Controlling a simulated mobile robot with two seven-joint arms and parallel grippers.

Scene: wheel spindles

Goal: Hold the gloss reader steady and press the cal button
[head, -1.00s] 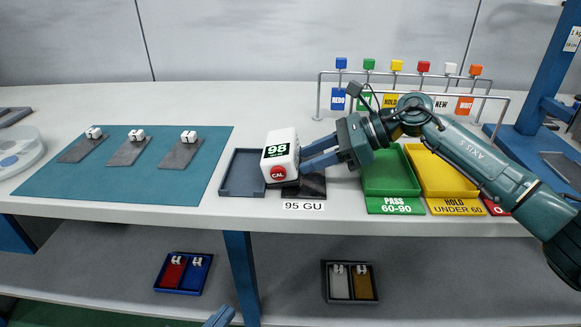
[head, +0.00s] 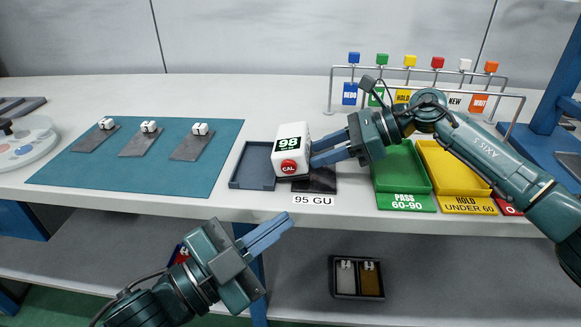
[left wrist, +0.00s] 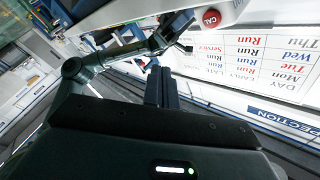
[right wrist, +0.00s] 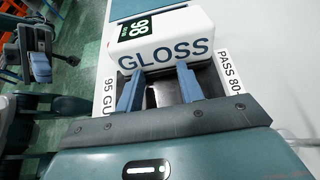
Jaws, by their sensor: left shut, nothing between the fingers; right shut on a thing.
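The gloss reader (head: 305,143) is a white block with a dark display reading 98 and a red CAL button (head: 289,168) on its front. It stands on or just above the black 95 GU tile (head: 318,181). My right gripper (head: 318,152) is shut on the reader from the right; the right wrist view shows both fingers at its GLOSS side (right wrist: 160,55). My left gripper (head: 288,222) is shut and empty, in front of the bench edge, below and apart from the button. The left wrist view shows the CAL button (left wrist: 211,18) beyond its closed fingers (left wrist: 161,88).
An empty dark tray (head: 252,166) is left of the reader. Left of that, a teal mat (head: 135,178) holds three grey plates with white clips. Green PASS (head: 402,168) and yellow HOLD (head: 448,170) trays stand to the right. Small flags hang on a rack (head: 425,93) behind.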

